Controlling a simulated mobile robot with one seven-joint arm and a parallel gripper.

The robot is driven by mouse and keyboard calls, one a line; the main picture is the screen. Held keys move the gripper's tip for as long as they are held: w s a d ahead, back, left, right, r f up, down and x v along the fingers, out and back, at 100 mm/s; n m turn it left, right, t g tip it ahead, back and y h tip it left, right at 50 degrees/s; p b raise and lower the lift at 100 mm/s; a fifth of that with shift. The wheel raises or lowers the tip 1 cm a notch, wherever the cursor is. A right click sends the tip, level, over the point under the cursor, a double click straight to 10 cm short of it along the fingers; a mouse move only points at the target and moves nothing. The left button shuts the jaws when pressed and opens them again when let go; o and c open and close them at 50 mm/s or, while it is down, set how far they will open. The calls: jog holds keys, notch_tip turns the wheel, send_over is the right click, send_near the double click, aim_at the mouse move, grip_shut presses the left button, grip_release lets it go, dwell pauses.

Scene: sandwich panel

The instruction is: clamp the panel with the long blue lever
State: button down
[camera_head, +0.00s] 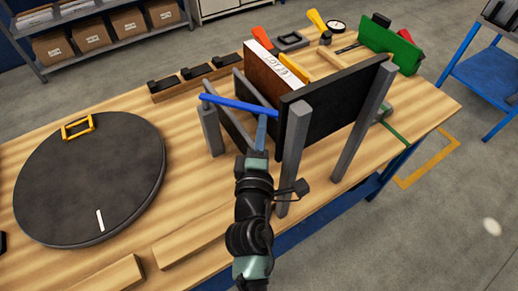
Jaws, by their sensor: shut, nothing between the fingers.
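The long blue lever (238,103) slants across the front of a grey and black clamp frame in the middle of the table. The panel (268,76), brown-faced with a white edge lettered "LOT" and a number, stands upright behind the lever, beside the large black plate (335,103). My gripper (262,120) is shut and empty, its tip close to the lever's right end. I cannot tell whether it touches the lever. My gripper and the black plate hide part of the frame's inside.
Grey posts (291,150) stand close right of my gripper. A round black turntable (90,180) with a yellow handle lies left. Behind are a wooden rack of black blocks (195,75), orange and yellow handles, a gauge and a green block (390,47). Bare wood lies between turntable and frame.

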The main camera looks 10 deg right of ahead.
jog(key=s+a+b, duration=0.2)
jog(key=s+b, duration=0.1)
jog(key=s, duration=0.9)
jog(key=shift+a, duration=0.15)
jog(key=shift+b, duration=0.3)
